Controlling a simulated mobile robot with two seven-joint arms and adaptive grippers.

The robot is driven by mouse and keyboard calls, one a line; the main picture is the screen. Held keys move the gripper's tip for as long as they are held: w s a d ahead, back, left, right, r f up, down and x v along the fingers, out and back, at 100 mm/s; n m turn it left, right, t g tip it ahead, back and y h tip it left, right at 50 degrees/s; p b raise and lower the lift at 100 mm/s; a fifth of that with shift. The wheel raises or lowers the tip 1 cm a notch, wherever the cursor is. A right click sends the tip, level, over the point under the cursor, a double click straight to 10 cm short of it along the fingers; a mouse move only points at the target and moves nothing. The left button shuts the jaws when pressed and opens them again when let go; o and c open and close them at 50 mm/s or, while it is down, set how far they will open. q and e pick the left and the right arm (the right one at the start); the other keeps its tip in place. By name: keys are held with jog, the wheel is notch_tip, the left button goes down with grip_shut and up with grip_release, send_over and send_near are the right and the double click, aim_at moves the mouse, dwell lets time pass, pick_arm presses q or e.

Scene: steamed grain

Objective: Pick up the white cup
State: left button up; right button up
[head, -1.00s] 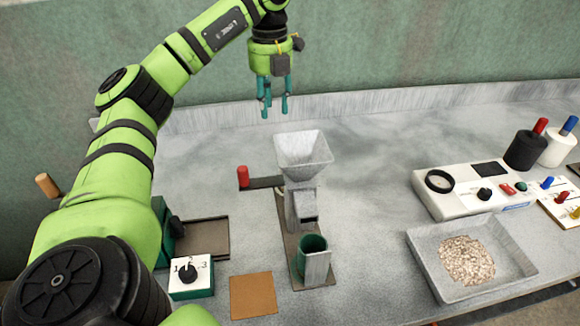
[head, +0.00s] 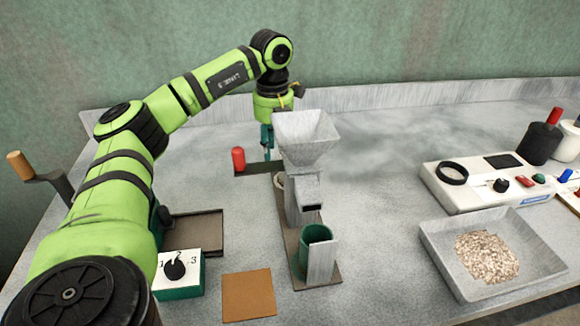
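The white cup (head: 568,143) stands at the right edge of the head view, partly cut off by the frame. It is beside a black cup (head: 538,142) with a red handle. My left gripper (head: 268,142) is at the back of the table, far to the left of the white cup. It points down behind the grey hopper (head: 305,138), close to the red knob (head: 238,158). The hopper hides part of its fingers, so its opening is unclear. My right gripper is out of view.
A green cup (head: 315,236) sits under the mill's spout. A grey tray of grain (head: 438,243) and a white device (head: 470,195) stand at the right. A brown square (head: 248,294) lies in front. The table between mill and device is clear.

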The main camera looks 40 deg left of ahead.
aim_at(279, 179)
pick_arm(q)
jog(key=f, duration=0.4)
jog(key=shift+w+d+f+p, duration=0.15)
jog(key=shift+w+f+p, duration=0.05)
jog(key=shift+f+p, duration=0.15)
grip_shut()
jog(key=shift+r, duration=0.1)
